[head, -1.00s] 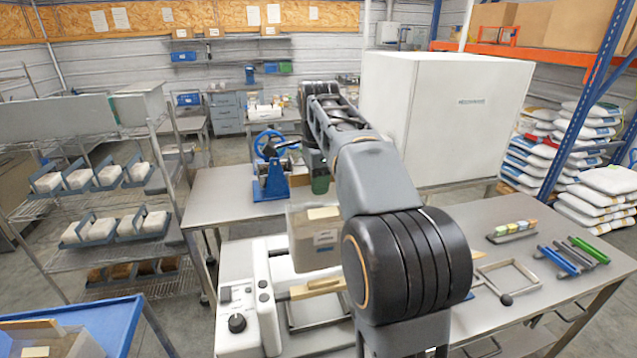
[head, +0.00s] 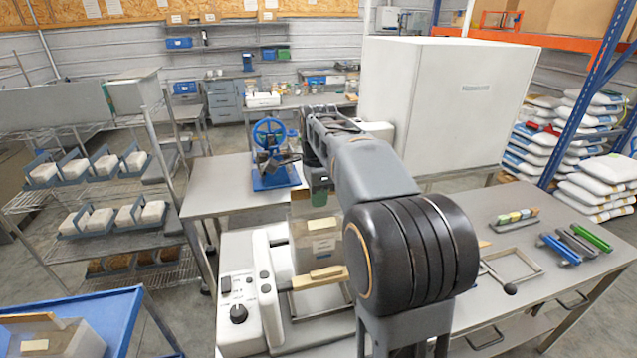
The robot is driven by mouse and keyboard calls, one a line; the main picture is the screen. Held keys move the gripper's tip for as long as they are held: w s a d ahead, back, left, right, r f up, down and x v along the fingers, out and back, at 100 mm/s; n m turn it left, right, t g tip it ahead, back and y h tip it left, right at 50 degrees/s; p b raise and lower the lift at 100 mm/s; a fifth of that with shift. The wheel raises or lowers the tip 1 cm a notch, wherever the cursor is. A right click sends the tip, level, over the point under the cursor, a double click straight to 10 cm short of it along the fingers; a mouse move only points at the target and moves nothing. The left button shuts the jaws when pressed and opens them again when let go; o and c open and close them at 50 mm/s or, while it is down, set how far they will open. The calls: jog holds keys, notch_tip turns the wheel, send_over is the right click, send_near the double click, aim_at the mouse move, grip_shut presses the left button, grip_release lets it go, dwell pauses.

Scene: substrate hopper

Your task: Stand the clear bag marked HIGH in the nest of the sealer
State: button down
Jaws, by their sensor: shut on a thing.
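A clear bag (head: 313,260) with a tan top band and a small pale label hangs upright under my gripper (head: 318,196). The label's writing is too small to read. My gripper is shut on the bag's top, and its fingers are partly hidden by my arm. The white sealer (head: 240,318) stands on the near bench, with a control knob and a tan bar (head: 318,278) reaching right. The bag is at the sealer, behind this bar. The bar and my arm hide its lower end and the nest, so I cannot tell whether it touches the nest.
A blue hand-wheel press (head: 270,182) stands on the bench behind. A metal frame (head: 512,265), blue and green tools (head: 575,245) and a small rack (head: 515,218) lie right. A blue cart (head: 110,310) holds another container at lower left. A large white cabinet (head: 445,110) stands behind.

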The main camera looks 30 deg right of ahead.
aim_at(317, 210)
notch_tip(317, 210, down, 6)
jog(key=b, duration=0.3)
jog(key=shift+w+f, duration=0.1)
jog(key=shift+f+b, duration=3)
jog(key=shift+f, duration=0.1)
jog(key=shift+f+b, duration=0.95)
jog(key=shift+f, duration=0.7)
jog(key=shift+a+f, duration=0.15)
jog(key=shift+f, duration=0.4)
jog(key=c, duration=1.1)
grip_release()
jog(key=shift+f, duration=0.15)
notch_tip(317, 210, up, 14)
jog(key=shift+p, duration=0.35)
